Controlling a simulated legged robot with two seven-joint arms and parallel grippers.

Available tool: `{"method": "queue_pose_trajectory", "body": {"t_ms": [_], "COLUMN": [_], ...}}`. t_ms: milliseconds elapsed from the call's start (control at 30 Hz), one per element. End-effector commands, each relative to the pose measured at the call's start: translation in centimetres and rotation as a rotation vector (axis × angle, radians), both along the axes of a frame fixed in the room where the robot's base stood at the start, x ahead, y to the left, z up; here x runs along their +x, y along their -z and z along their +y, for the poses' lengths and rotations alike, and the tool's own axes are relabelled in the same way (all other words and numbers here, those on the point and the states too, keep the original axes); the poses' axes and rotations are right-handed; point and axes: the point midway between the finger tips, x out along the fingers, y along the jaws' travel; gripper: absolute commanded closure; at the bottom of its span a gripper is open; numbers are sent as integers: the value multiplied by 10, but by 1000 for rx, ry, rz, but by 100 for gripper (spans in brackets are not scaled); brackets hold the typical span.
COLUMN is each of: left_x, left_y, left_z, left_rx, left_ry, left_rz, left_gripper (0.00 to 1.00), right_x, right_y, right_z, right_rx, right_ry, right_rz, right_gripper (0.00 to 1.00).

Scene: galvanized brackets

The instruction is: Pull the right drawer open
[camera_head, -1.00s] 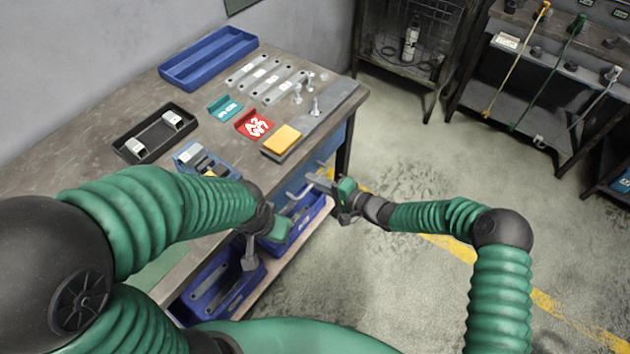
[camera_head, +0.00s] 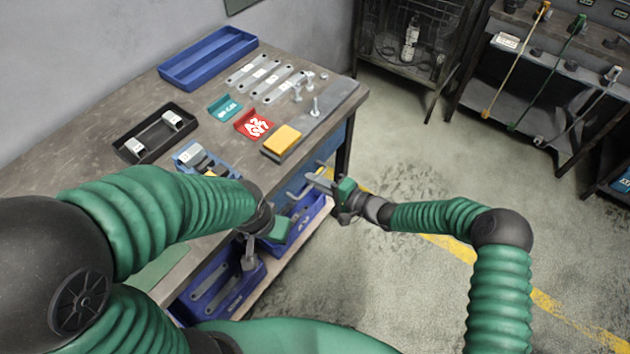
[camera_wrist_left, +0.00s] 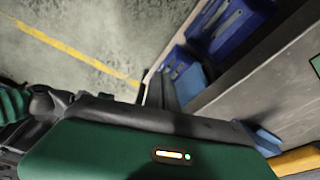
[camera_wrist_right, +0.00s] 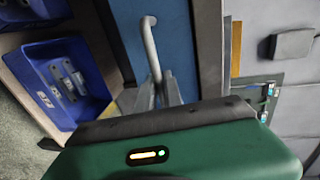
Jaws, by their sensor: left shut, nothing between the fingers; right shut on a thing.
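The right drawer has a blue front (camera_wrist_right: 168,32) under the tabletop; in the head view only a strip of it (camera_head: 338,145) shows below the bench edge. Its pale bar handle (camera_wrist_right: 151,45) stands out from the front in the right wrist view. My right gripper (camera_head: 316,181) is at this drawer, its fingers (camera_wrist_right: 160,88) shut on the handle's lower part. The drawer front looks close to the bench, with no clear gap visible. My left gripper (camera_head: 249,262) is shut and empty, hanging beside the bench front, above the lower shelf.
Blue bins (camera_head: 233,286) with metal parts stand on the lower shelf, also in the right wrist view (camera_wrist_right: 65,80). The bench top (camera_head: 110,110) holds a black tray (camera_head: 155,132), a blue tray (camera_head: 207,58), brackets and a yellow block (camera_head: 282,139). The floor right of the bench is clear.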

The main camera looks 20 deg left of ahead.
Motion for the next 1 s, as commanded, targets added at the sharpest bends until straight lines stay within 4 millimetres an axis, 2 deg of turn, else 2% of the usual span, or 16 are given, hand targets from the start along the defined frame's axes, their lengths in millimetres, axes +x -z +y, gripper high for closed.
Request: {"method": "queue_pose_trajectory", "body": {"t_ms": [33, 167, 367, 567, 1000], "left_x": [0, 0, 0, 0, 0], "left_y": [0, -1, -9, -20, -40], "left_z": [0, 0, 0, 0, 0], "left_rx": [0, 0, 0, 0, 0], "left_ry": [0, 0, 0, 0, 0], "left_rz": [0, 0, 0, 0, 0], "left_gripper": [100, 100, 100, 100, 100], "right_x": [-5, -6, -14, -29, -71], "right_y": [5, 5, 4, 3, 5], "right_z": [1, -3, -26, -68, -183], "right_rx": [-7, -8, -11, -11, -10], "right_ry": [-7, -7, -6, -5, -3], "right_rz": [7, 9, 11, 11, 13], "right_gripper": [100, 100, 100, 100, 100]}}
